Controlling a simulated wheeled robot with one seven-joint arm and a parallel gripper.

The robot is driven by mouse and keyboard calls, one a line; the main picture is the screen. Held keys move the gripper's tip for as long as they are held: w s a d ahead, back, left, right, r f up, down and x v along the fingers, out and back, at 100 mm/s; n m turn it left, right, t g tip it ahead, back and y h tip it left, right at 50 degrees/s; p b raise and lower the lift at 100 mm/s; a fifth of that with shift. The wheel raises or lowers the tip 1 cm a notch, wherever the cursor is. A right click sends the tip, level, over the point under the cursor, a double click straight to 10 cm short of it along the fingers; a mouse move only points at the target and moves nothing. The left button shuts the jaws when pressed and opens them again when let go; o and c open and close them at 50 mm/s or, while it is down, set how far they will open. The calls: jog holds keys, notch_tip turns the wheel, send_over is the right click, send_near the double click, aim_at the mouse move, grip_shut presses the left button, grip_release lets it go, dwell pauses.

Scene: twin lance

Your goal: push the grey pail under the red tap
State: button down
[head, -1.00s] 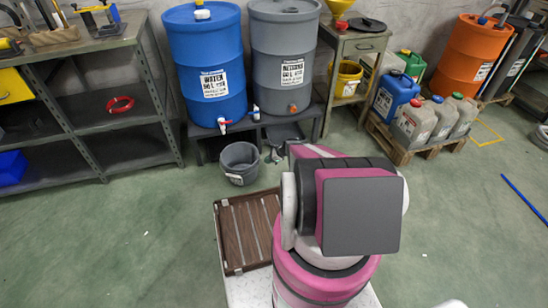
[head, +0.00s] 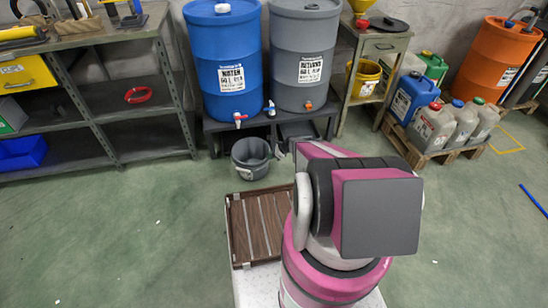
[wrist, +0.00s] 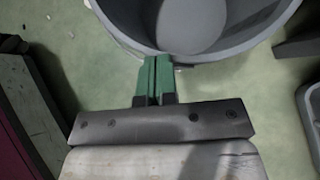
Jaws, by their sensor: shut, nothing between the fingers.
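The grey pail (head: 251,160) stands upright on the floor in front of the low barrel stand. The red tap (head: 239,118) is low on the front of the blue barrel (head: 222,62). In the head view the pail is below and slightly right of the tap, nearer to me. In the wrist view my gripper (wrist: 157,61) is shut and empty, its green fingertips at the pail's outer wall (wrist: 258,40); I cannot tell for certain whether they touch. In the head view my arm hides most of the gripper, just right of the pail.
The grey barrel (head: 303,55) with an orange tap (head: 308,104) stands right of the blue one on the dark stand (head: 216,130). Shelving (head: 110,95) is at the left. A slatted brown tray (head: 231,225) is near me. Floor left of the pail is clear.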

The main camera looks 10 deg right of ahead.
jog(key=a, duration=0.1)
jog(key=w+a, duration=0.1)
jog(key=a, duration=0.3)
jog(key=shift+w+a, duration=0.15)
jog(key=shift+w, duration=0.25)
jog(key=s+d+f+v, duration=0.1)
jog(key=d+f+v, duration=0.1)
jog(key=v, duration=1.1)
jog(key=s+a+r+n+g+h, duration=0.1)
jog(key=s+a+r+n+h, duration=0.1)
jog(key=s+r+n, duration=0.5)
jog(key=s+a+r+n+g+h, duration=0.1)
jog(key=s+a+r+n+h, duration=0.1)
jog(key=s+r+n, duration=0.5)
jog(key=s+a+r+n+g+h, duration=0.1)
jog(key=s+r+n+h, duration=0.3)
jog(key=r, duration=1.2)
jog(key=s+a+n, duration=0.1)
jog(key=s+n, duration=0.2)
jog(key=shift+s+r+n+h, duration=0.25)
jog(key=shift+s+n+h, duration=0.05)
jog(key=shift+s+n, duration=0.1)
